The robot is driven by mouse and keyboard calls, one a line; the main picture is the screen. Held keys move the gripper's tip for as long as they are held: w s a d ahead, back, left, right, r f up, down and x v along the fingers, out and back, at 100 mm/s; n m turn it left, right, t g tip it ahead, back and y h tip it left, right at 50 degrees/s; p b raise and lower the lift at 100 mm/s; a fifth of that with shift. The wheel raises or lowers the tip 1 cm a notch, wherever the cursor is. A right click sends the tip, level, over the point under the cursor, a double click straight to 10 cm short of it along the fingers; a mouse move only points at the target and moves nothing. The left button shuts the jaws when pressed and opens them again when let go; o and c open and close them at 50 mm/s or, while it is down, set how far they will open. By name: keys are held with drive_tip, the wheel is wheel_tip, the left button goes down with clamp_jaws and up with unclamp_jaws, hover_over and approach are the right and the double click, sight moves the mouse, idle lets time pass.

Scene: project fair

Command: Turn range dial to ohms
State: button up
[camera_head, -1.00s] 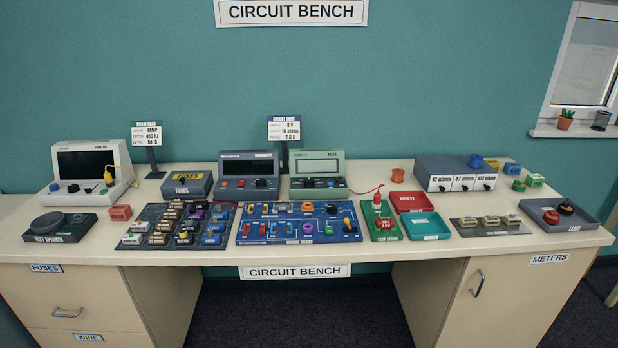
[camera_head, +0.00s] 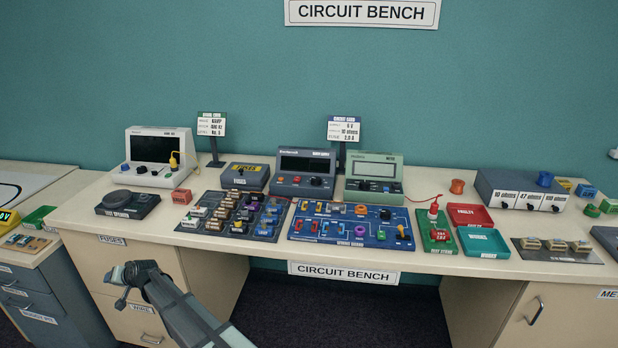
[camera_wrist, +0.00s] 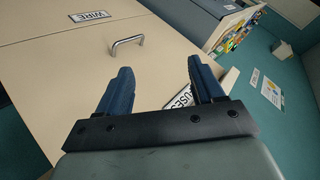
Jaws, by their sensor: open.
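The green meter (camera_head: 374,172) with a pale screen stands at the back middle of the bench. Small knobs (camera_head: 386,189) show on its lower front; which is the range dial, and where it points, is too small to tell. My gripper (camera_head: 122,284) is in front of the bench at the lower left, well away from the meter and below the bench top. In the wrist view my gripper (camera_wrist: 163,72) has two blue fingers apart with nothing between them. That view faces the drawer fronts; the meter is not in it.
A dark grey unit (camera_head: 304,170) stands just left of the meter. A blue circuit board (camera_head: 345,238) lies in front of it, with a parts tray (camera_head: 236,215) to its left. Drawers (camera_wrist: 150,50) are close to my gripper.

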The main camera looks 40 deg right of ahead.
drive_tip(key=w+r+m+t, duration=0.1)
drive_tip(key=w+r+t, duration=0.1)
drive_tip(key=w+r, duration=0.5)
drive_tip(key=w+r+t, duration=0.1)
drive_tip(key=w+r, duration=0.1)
drive_tip(key=r, duration=0.9)
drive_tip(key=w+d+r+n+g+h, duration=0.1)
drive_tip(key=d+r+h, duration=0.25)
drive_tip(key=d, duration=1.75)
drive_tip(key=d+r+g+h, duration=0.1)
drive_tip(key=d+r+h, duration=0.3)
drive_tip(key=d, duration=1.6)
wheel_tip(320, 180, up, 6)
drive_tip(key=r+n+g+y, duration=0.15)
drive_tip(key=n+g, duration=0.25)
drive_tip(key=g, duration=0.7)
hover_over(365, 182)
drive_tip(key=f, duration=0.1)
drive_tip(key=shift+y, duration=0.3)
wheel_tip(365, 182, down, 12)
drive_tip(key=shift+f, duration=0.25)
